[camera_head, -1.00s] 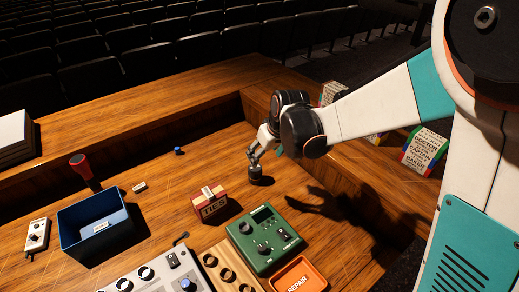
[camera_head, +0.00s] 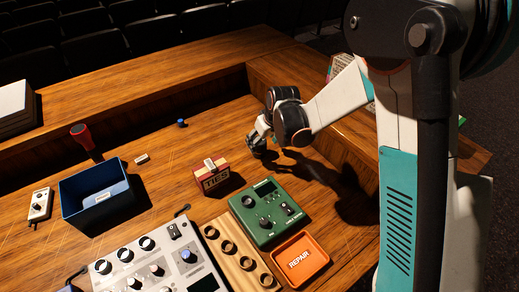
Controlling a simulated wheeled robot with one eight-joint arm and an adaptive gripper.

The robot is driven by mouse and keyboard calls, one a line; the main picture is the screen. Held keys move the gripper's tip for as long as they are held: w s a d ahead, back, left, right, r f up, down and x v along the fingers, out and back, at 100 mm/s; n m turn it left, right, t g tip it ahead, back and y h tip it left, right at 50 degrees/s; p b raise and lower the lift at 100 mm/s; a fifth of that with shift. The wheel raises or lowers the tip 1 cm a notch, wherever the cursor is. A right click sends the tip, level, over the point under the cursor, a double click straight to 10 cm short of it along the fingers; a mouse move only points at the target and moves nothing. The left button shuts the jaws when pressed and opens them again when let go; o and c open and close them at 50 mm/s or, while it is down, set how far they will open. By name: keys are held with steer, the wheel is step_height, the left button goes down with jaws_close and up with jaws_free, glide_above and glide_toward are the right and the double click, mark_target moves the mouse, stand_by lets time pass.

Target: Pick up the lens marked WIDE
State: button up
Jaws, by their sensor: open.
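A small dark cylinder (camera_head: 257,144), which may be a lens, stands on the wooden desk (camera_head: 215,125) behind the green box. No WIDE marking can be read on it. My gripper (camera_head: 256,138) points down at the cylinder from above, its fingers open and close around its upper part. Whether the fingers touch it cannot be told. The wrist partly hides the view behind it.
A red TIES box (camera_head: 211,182) and a green device (camera_head: 267,218) stand in front of the gripper. An orange REPAIR tray (camera_head: 322,262), a wooden holed rack (camera_head: 223,246) and a grey mixer (camera_head: 118,280) are nearer. A blue bin (camera_head: 68,197) is left.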

mark_target(261, 152)
steer(key=b+x, duration=0.2)
steer(key=x, duration=0.3)
steer(key=shift+a+f, duration=0.1)
steer(key=shift+a, duration=0.05)
steer(key=shift+c, duration=0.2)
steer(key=c, duration=1.3)
